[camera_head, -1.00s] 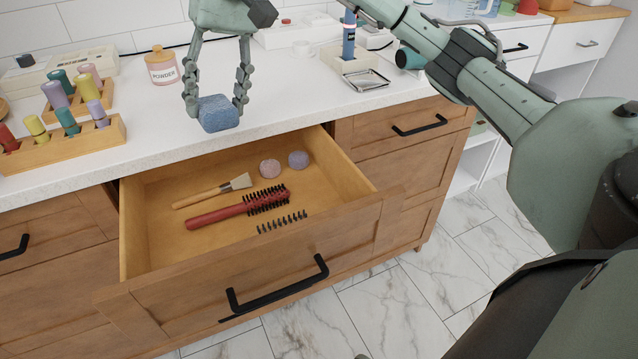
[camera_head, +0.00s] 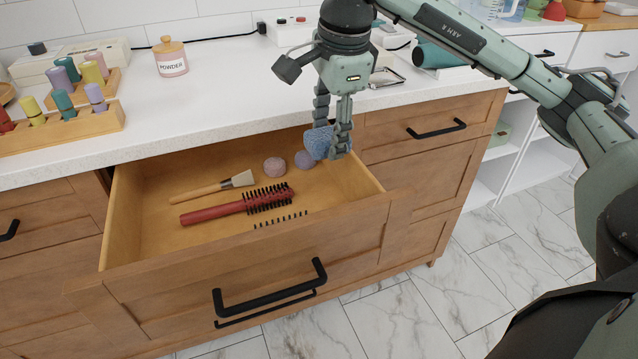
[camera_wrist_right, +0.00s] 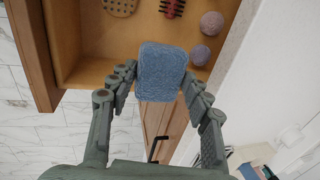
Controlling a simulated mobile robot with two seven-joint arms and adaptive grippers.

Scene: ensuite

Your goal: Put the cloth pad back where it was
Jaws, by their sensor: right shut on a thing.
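The cloth pad is a blue, rough-textured block (camera_head: 317,143). It hangs at the right rear part of the open wooden drawer (camera_head: 130,225), just right of a purple ball. My right gripper (camera_head: 331,141) is shut on it, with one finger on each side. In the right wrist view the pad (camera_wrist_right: 161,70) sits between the two fingers, partly over the drawer's side edge. I cannot tell whether the pad touches the drawer floor or wall. My left gripper is not in view.
The drawer's left floor is bare. A powder jar (camera_head: 171,58) and a peg rack (camera_head: 72,132) stand on the counter.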

